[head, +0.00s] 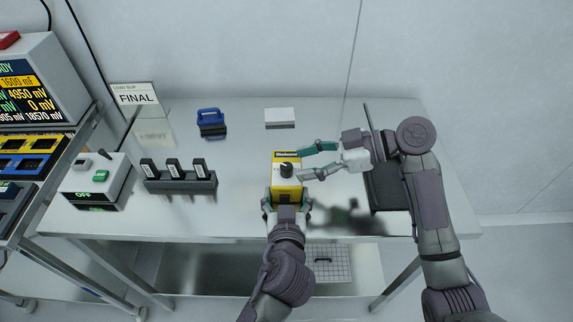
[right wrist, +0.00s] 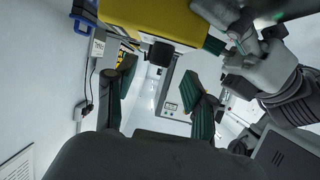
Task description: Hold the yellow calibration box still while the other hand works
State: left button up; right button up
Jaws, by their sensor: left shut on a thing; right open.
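The yellow calibration box (head: 288,190) stands on the table near its front middle, with a black knob (head: 287,169) on its upper face. My left gripper (head: 286,203) is shut on the box, its fingers on either side of the lower end. My right gripper (head: 312,160) is open just right of the box, its fingertips pointing left towards the knob. In the right wrist view the box (right wrist: 170,18) is at the top and the knob (right wrist: 160,54) juts between my open right fingers (right wrist: 160,92). I see no clear contact with the knob.
A dark rack (head: 180,182) with three upright modules and a switch box (head: 97,180) reading OFF stand left. A blue-handled block (head: 211,122), a white block (head: 280,117) and a FINAL slip (head: 135,96) are behind. A dark tray (head: 385,195) lies right, partly under my right arm.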

aim_at(291, 166)
jog(key=x, duration=0.5)
grip_shut()
